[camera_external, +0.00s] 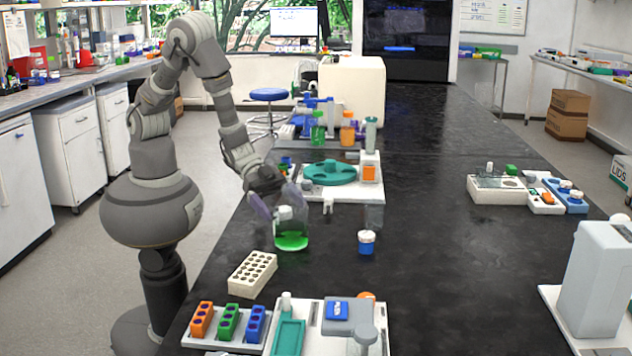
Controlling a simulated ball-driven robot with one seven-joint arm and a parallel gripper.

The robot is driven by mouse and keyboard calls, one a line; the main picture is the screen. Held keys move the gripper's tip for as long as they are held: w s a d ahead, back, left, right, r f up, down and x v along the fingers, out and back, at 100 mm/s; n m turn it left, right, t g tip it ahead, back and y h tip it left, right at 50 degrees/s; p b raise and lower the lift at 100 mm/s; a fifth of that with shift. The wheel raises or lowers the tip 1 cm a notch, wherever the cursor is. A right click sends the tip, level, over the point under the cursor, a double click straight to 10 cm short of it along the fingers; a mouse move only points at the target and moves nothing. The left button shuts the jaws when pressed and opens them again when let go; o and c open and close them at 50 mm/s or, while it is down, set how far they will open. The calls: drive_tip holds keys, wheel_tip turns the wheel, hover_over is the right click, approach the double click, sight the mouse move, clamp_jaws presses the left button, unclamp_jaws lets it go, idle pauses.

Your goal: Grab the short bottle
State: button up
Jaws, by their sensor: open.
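My gripper (275,203) is open, with its purple fingers pointing down. It is above and beside the top of a clear bottle with green liquid and a white cap (291,240). The fingers overlap the bottle's upper part in the picture; I cannot tell whether they touch it. The bottle stands upright on the black bench (440,260). A smaller, short bottle with a white cap and blue body (366,243) stands upright on the bench to the right, apart from my gripper.
A cream rack with holes (252,274) is in front of the green bottle. A clear container (373,217) stands behind the small blue bottle. A device with a teal disc (330,171) is behind my gripper. Coloured racks (228,322) are at the front.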

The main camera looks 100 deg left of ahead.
sight(285, 194)
drive_tip(key=shift+x, duration=1.05)
drive_tip(key=c, duration=1)
drive_tip(key=shift+c, duration=0.2)
drive_tip(key=shift+r, duration=0.2)
drive_tip(key=shift+s+r+p, duration=0.1)
drive_tip(key=shift+r+p, duration=0.9)
drive_tip(key=shift+r, duration=0.75)
drive_tip(key=s+a+r+p, duration=0.1)
drive_tip(key=s+a+p, duration=0.6)
drive_tip(key=s+p, duration=0.7)
drive_tip(key=shift+a+p, duration=0.25)
drive_tip(key=shift+p, duration=0.95)
